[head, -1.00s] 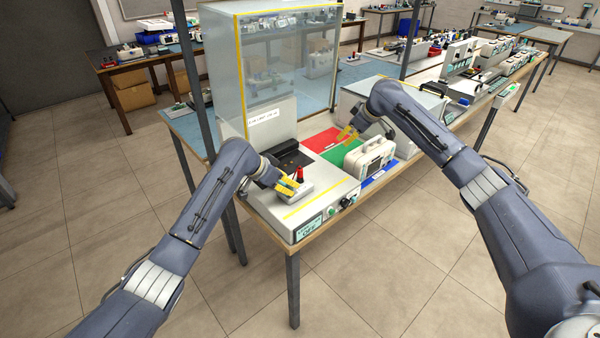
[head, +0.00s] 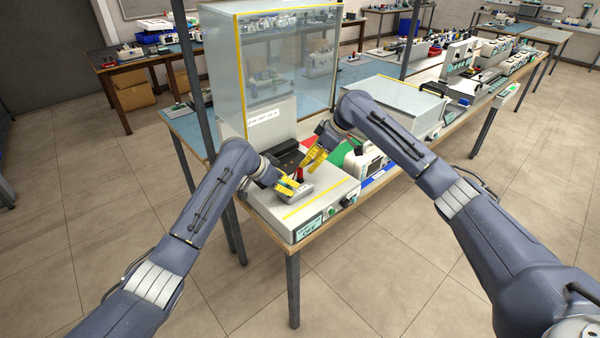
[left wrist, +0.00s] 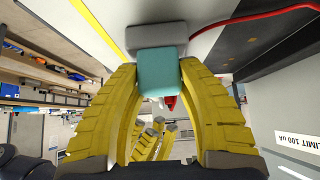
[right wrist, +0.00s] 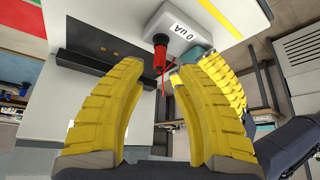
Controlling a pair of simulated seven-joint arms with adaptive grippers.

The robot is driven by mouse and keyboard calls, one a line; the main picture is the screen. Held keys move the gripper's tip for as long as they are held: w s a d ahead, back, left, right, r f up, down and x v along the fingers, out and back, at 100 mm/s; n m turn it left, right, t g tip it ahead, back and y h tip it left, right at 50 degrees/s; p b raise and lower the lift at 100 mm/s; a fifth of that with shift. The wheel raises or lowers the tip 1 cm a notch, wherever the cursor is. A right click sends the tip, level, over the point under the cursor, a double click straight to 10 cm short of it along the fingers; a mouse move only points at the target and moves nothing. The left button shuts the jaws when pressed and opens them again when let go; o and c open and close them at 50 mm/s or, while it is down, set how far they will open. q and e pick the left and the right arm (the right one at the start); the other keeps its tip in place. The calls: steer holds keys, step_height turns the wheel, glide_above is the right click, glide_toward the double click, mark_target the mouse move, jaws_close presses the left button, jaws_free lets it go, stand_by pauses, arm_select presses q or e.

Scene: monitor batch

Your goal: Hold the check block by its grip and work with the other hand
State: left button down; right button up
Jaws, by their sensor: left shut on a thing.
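The check block (head: 305,190) is a small grey block with a "0 uA" label, a red post (head: 300,173) and a teal grip. It is at the front of the pale tester (head: 325,201). My left gripper (head: 287,187) is shut on the teal grip, which shows between its fingers in the left wrist view (left wrist: 160,72). The right wrist view also shows the block (right wrist: 187,27) and the red post (right wrist: 159,57). My right gripper (head: 308,160) is open and empty, just above and behind the post, its fingers pointing toward the block. I cannot tell whether it touches anything.
A clear-fronted enclosure (head: 285,75) with a limit label rises behind. Red and green areas (head: 345,150) lie between them. A grey box (head: 392,103) is farther back.

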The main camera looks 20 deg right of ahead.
mark_target(301, 176)
steer(key=shift+x, duration=3.15)
jaws_close()
